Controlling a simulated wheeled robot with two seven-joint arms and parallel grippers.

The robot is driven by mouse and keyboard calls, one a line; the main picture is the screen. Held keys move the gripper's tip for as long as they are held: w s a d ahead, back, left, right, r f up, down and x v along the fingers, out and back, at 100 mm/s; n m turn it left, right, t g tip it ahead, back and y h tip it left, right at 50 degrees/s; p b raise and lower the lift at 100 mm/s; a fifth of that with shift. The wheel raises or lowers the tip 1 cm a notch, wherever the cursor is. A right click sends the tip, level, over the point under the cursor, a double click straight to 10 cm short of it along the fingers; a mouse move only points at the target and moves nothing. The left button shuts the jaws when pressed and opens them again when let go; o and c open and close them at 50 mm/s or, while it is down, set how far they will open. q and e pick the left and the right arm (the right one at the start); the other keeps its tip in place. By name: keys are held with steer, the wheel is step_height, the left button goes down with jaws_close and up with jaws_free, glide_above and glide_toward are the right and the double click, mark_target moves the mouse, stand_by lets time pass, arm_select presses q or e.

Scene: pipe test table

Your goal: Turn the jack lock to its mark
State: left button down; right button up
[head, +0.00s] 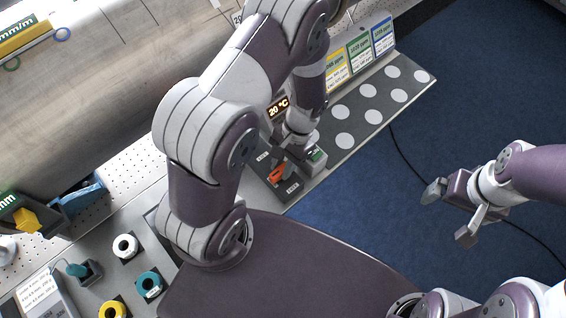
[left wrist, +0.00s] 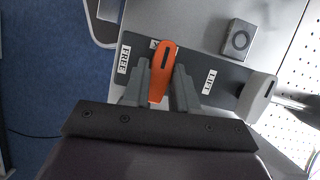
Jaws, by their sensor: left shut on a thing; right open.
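The jack lock is an orange lever (left wrist: 163,68) on a dark plate (left wrist: 197,68). The plate has a FREE label (left wrist: 124,59) on the left, a LIFT label (left wrist: 210,81) on the right and a partly covered label between them. My left gripper (left wrist: 160,84) is shut on the lever, one finger on each side. The lever points near the middle label, leaning slightly right in the left wrist view. In the head view the orange lever (head: 277,174) shows beside my left gripper (head: 288,157). My right gripper (head: 454,214) is open and empty over the blue floor.
A small square block with a round top (left wrist: 238,40) lies behind the plate. Colored rings (head: 125,246) sit at the lower left.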

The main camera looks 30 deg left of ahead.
arm_select(q)
steer(key=c, duration=0.9)
jaws_free()
steer(key=p+v, duration=0.1)
steer(key=v, duration=1.1)
steer(key=shift+w+r, duration=0.1)
steer(key=shift+r, duration=0.3)
